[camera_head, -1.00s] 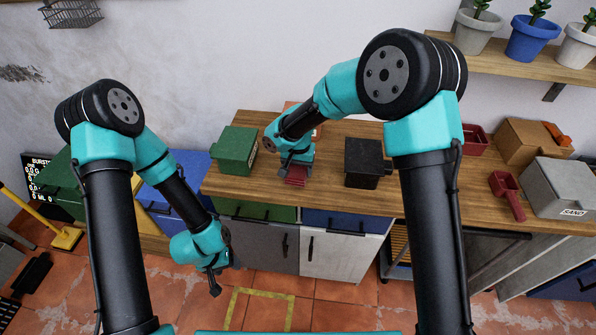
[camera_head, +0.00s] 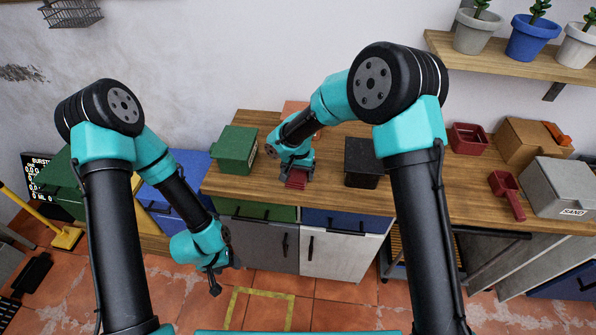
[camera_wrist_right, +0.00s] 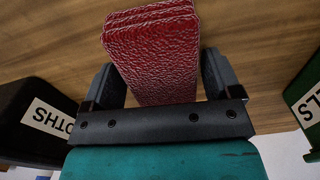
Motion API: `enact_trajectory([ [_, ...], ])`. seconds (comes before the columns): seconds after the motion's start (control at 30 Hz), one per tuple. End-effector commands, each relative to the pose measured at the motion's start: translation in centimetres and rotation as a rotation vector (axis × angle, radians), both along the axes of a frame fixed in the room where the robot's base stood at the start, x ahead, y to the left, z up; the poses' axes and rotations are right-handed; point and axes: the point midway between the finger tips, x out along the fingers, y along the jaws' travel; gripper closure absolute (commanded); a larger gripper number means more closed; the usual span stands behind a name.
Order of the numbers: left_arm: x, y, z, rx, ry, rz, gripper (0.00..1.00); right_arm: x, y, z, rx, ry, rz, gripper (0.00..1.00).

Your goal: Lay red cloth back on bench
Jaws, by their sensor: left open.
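The red cloth (camera_head: 297,180) is a folded, layered bundle at the tip of my right gripper (camera_head: 296,168), over the bench (camera_head: 332,165). In the right wrist view the cloth (camera_wrist_right: 155,55) lies between the two fingers of my right gripper (camera_wrist_right: 160,75), whose tips meet its side edges. Whether its underside touches the bench cannot be told. My left gripper (camera_head: 214,281) is open and empty, low in front of the cabinets and away from the bench top.
A green box (camera_head: 235,150) stands left of the cloth and a black box (camera_head: 364,160) right of it. A label ending in "OTHS" (camera_wrist_right: 48,118) shows on a dark box. Red containers (camera_head: 468,138) and a grey SAND box (camera_head: 560,188) stand farther right.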

Motion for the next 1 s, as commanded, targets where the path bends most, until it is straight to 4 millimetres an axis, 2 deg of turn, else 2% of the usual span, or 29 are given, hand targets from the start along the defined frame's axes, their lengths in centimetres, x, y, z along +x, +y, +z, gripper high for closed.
enact_trajectory([
  [0.03,0.0,0.0,0.0,0.000,0.000,0.000,0.41,0.0,0.0,0.0,0.000,0.000,0.000,0.11],
  [0.1,0.0,0.0,0.0,0.000,0.000,0.000,0.41,0.0,0.0,0.0,0.000,0.000,0.000,0.05],
  [0.37,0.0,0.0,0.0,0.000,0.000,0.000,0.41,0.0,0.0,0.1,0.000,0.000,0.000,0.05],
  [0.53,0.0,0.0,0.0,0.000,0.000,0.000,0.41,0.0,0.0,1.0,0.001,-0.002,0.000,0.05],
  [0.67,0.0,0.0,0.0,0.000,0.000,0.000,0.41,0.0,0.1,2.7,0.001,-0.003,0.000,0.05],
  [1.0,0.0,0.0,0.0,0.000,0.000,0.000,0.41,0.0,-0.1,9.1,0.001,-0.004,0.000,0.05],
])
